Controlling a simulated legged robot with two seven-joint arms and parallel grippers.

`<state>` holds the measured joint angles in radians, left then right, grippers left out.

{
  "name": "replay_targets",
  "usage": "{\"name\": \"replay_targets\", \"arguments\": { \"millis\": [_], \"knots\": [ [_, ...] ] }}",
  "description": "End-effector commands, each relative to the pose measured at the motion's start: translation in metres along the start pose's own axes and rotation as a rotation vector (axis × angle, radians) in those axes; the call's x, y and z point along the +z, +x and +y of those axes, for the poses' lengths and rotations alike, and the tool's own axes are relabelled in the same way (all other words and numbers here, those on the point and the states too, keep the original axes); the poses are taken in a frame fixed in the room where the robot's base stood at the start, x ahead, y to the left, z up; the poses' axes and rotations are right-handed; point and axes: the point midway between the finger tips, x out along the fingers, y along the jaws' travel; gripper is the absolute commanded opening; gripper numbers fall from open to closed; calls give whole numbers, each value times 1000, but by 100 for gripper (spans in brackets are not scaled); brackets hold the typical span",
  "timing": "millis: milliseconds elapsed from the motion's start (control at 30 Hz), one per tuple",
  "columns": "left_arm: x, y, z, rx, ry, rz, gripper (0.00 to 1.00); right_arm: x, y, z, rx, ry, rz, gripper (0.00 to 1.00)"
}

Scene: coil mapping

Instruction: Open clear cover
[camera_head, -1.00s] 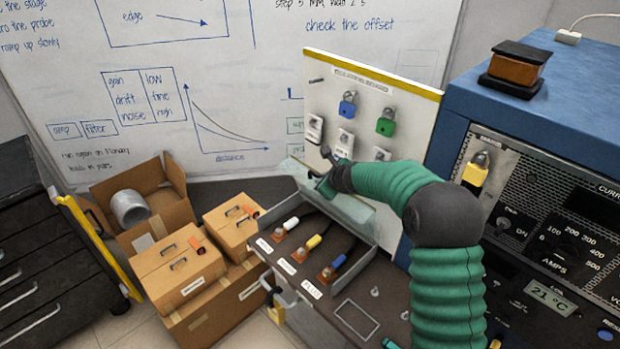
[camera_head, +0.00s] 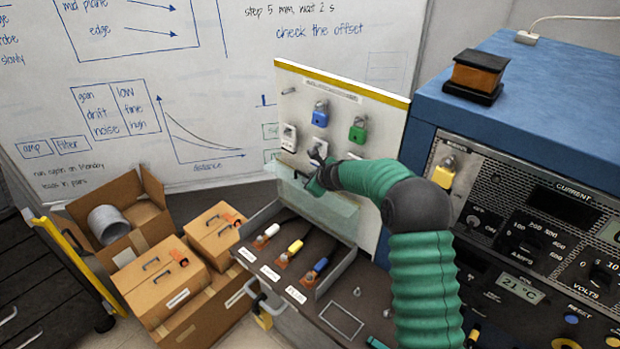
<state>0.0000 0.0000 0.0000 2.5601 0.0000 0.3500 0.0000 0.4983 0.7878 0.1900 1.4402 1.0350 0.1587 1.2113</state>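The clear cover (camera_head: 325,215) is a see-through pale green sheet. It stands raised at the back edge of a grey tray (camera_head: 265,218), in front of the white lock panel (camera_head: 378,116). My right gripper (camera_head: 316,178) is dark and small, at the cover's upper part, below the panel's white switches. I cannot tell whether it touches the cover or whether its fingers are open. My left gripper is not in view.
A blue instrument cabinet (camera_head: 542,101) stands close on the right. Cardboard boxes (camera_head: 160,275) sit at lower left by a black drawer unit (camera_head: 40,285). Blue, green and yellow padlocks hang on the panels. Free floor is small.

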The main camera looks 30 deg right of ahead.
Motion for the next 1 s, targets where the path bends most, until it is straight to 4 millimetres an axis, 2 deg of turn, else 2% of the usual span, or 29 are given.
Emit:
{"name": "replay_targets", "arguments": {
  "millis": [100,367,467,567,800,1000],
  "knots": [
    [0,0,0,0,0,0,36,1,0,-1,-1,0,-2,33],
    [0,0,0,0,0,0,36,2,-2,-1,-3,0,-3,33],
    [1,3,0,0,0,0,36,2,-9,-2,-4,0,-4,33],
    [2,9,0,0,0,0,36,1,-28,-1,-5,0,-5,33],
    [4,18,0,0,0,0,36,1,-99,-2,-5,-1,-4,33],
    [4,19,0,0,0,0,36,0,-148,-3,-4,1,-2,33]
  ]
}}
